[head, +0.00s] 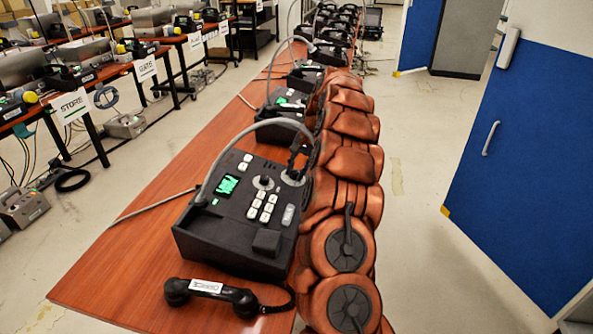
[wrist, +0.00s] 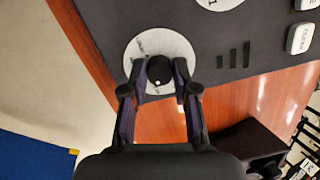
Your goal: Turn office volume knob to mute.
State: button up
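The nearest paging phone is a black console (head: 235,220) with a lit green screen, white buttons and a gooseneck microphone. Its handset (head: 212,293) lies in front, with a label I cannot read surely. In the wrist view, a black knob (wrist: 160,72) with a white mark sits on a round white dial (wrist: 133,50) near the console's corner. My gripper (wrist: 160,66) has one finger on each side of this knob, apart, with narrow gaps at most. Its tips reach down over the dial. In the head view, the dial (head: 292,178) is partly hidden by my gripper.
A second white dial (wrist: 222,3) lies nearby at the top of the wrist view. More phones (head: 290,100) stand in a row along the red-brown table (head: 120,265). A blue door (head: 520,180) is at right. Another bench with STORE and GATE signs is at left.

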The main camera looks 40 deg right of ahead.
jog(key=o, duration=0.4)
jog(key=shift+r, duration=0.15)
jog(key=v, duration=1.1)
jog(key=shift+d+r, duration=0.15)
jog(key=shift+r, duration=0.1)
jog(key=shift+r, duration=0.1)
dwell(1.1)
